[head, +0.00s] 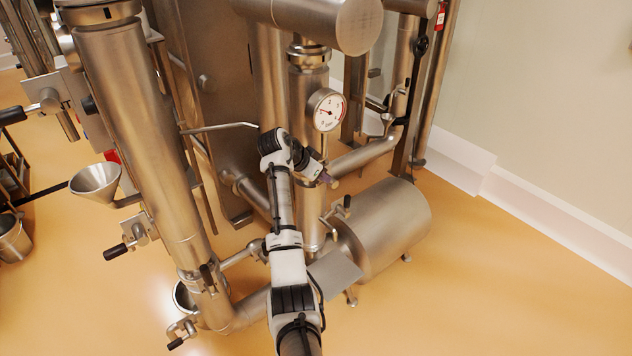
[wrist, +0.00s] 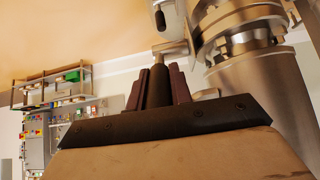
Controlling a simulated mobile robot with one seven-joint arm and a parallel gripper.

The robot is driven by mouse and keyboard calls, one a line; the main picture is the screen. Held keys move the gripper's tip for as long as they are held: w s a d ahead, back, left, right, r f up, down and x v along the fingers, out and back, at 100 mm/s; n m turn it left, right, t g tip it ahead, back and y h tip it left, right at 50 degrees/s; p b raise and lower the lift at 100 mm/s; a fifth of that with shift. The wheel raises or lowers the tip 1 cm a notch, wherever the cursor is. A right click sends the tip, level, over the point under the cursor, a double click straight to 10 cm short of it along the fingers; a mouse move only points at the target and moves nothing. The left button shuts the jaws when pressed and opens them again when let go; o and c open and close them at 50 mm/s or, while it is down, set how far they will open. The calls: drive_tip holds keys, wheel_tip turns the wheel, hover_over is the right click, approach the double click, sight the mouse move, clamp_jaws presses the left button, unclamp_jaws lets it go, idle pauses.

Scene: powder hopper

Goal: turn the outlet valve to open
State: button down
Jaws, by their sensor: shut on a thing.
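In the wrist view, the two dark purple fingers of my gripper (wrist: 158,87) stand close on either side of a black cylindrical handle (wrist: 158,82), shut on it. A short steel piece (wrist: 171,48) lies just past the handle's far end, beside a large steel pipe fitting. In the head view, my white and black arm reaches up the middle and my gripper (head: 325,179) points right, below the round gauge. The handle in its grip is mostly hidden there. I cannot tell the valve's open or closed position.
A white dial gauge (head: 327,110) hangs just above my gripper. A steel horizontal tank (head: 385,228) stands below right. Thick steel columns (head: 142,135) and a funnel (head: 96,180) are at left. Free orange floor (head: 500,290) lies right. The wrist view shows a wall shelf (wrist: 55,92).

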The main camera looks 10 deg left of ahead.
drive_tip(key=shift+w+d+r+g+y+p, duration=0.35)
drive_tip(key=shift+w+r+g+y+p, duration=0.2)
drive_tip(key=shift+g, duration=0.25)
drive_tip(key=shift+f, duration=0.1)
drive_tip(key=c, duration=1.3)
unclamp_jaws()
drive_tip(key=shift+o, duration=0.2)
drive_tip(key=b+v, duration=0.3)
drive_tip(key=v, duration=1.1)
drive_tip(key=shift+d, duration=0.15)
